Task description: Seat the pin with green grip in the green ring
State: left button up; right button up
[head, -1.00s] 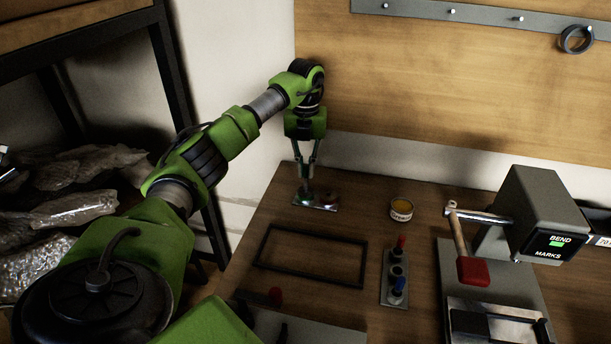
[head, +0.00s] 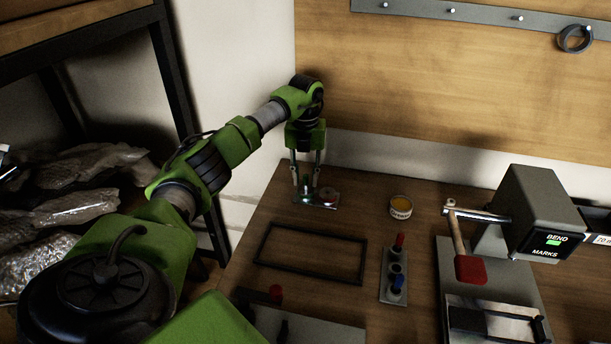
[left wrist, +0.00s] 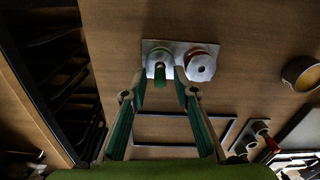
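The pin with green grip (left wrist: 160,76) stands at the green ring (left wrist: 160,53) on the left of a small pale metal plate (head: 327,206). It looks upright, its lower end over or in the ring; how deep it sits I cannot tell. My left gripper (head: 306,184) is open, with one finger on each side of the pin and a gap to it. In the left wrist view its fingertips (left wrist: 160,84) are spread around the grip. A red-rimmed ring with a pale round top (left wrist: 201,66) is on the plate's right. My right gripper is not in view.
A black rectangular frame (head: 311,236) lies in front of the plate. A grey holder (head: 394,292) with red and blue pins stands to its right, with a tin (head: 401,207) behind.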

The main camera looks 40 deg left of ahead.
aim_at(306, 176)
pick_arm(q)
notch_tip(306, 176, up, 12)
jog(key=b, duration=0.1)
jog(key=shift+r, duration=0.2)
dwell(0.8)
